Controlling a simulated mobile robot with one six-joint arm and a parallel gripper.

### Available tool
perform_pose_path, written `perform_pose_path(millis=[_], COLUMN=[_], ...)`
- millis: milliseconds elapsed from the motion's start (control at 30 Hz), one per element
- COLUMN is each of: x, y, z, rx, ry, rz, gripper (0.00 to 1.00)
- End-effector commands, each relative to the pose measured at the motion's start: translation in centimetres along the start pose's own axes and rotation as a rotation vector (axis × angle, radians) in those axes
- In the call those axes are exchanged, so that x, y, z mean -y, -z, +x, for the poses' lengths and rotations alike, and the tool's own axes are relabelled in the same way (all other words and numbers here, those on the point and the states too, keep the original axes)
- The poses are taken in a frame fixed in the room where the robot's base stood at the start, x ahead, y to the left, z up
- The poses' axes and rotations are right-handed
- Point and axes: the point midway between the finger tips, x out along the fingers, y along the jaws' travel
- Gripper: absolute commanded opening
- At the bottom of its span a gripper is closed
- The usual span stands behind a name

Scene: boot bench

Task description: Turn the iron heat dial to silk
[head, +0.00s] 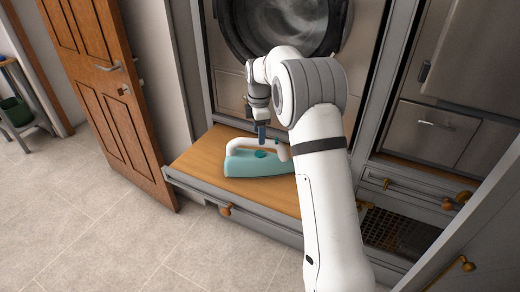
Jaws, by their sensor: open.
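A teal and white iron (258,164) rests on the wooden top of a low pull-out bench (200,158). My gripper (262,138) points down just above the iron's handle, above the dial. It is open, and its fingertips are small and partly lost against the iron. My arm hides the iron's right end.
A front-loading machine with a round door (285,25) stands right behind the bench. An open wooden door (105,75) is at the left. The tiled floor in front is clear.

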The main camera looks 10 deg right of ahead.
Motion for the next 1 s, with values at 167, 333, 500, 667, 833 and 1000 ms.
perform_pose_path(millis=[167,333,500,667,833,1000], x=[0.0,0.0,0.0,0.0,0.0,0.0], y=[-0.6,-0.8,-0.9,-0.9,-0.9,-0.9], z=[2.0,4.9,7.0,7.7,7.8,7.7], rx=[0.000,0.000,0.000,0.000,0.000,0.000], ry=[0.004,0.004,0.004,0.001,0.000,0.001], rz=[0.004,0.010,0.012,0.012,0.013,0.013], gripper=[0.58,0.58,0.58,0.58,0.58,0.49])
